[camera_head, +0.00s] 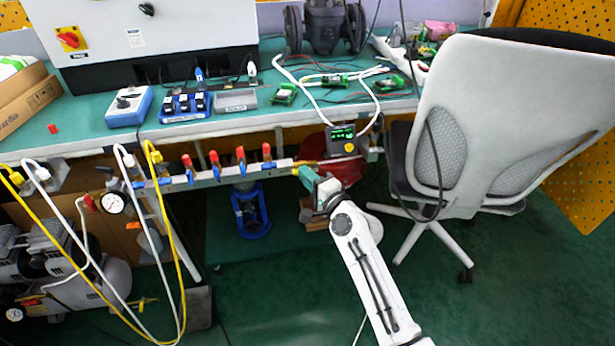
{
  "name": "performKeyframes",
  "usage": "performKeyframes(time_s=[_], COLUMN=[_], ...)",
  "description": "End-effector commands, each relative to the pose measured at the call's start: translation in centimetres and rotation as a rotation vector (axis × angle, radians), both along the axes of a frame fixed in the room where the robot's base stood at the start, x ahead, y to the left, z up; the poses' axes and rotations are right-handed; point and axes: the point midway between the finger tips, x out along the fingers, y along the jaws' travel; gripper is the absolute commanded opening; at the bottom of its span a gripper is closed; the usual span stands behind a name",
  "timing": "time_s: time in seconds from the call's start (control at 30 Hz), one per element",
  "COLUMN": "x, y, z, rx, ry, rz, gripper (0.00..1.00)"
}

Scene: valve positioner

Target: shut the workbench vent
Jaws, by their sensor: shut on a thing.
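A manifold pipe (222,173) with several red-handled valves runs along the front edge of the workbench (245,122). A brass fitting (303,163) shows at its right end. My gripper (304,175) reaches up from the lower right to this end. Its teal fingers are closed on a small part there, which seems to be the workbench vent. The fingers hide most of that part, so I cannot tell how its handle is turned. A red round object (340,168) is just behind and right of my gripper.
An office chair (480,130) stands close on the right. A small display box (341,138) hangs at the bench edge above my gripper. Yellow and white hoses (172,235) hang at left, near a compressor (75,270). The green floor in front is mostly clear.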

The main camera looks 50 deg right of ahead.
Motion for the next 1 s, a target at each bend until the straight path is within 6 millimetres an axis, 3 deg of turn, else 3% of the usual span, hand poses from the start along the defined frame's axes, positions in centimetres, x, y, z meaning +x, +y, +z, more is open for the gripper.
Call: performKeyframes(time_s=[0.57,1.0], x=[0.0,0.0], y=[0.1,0.2], z=[0.2,1.1], rx=[-0.043,-0.325], ry=[0.033,0.226], rz=[0.001,0.003], gripper=[0.0,0.0])
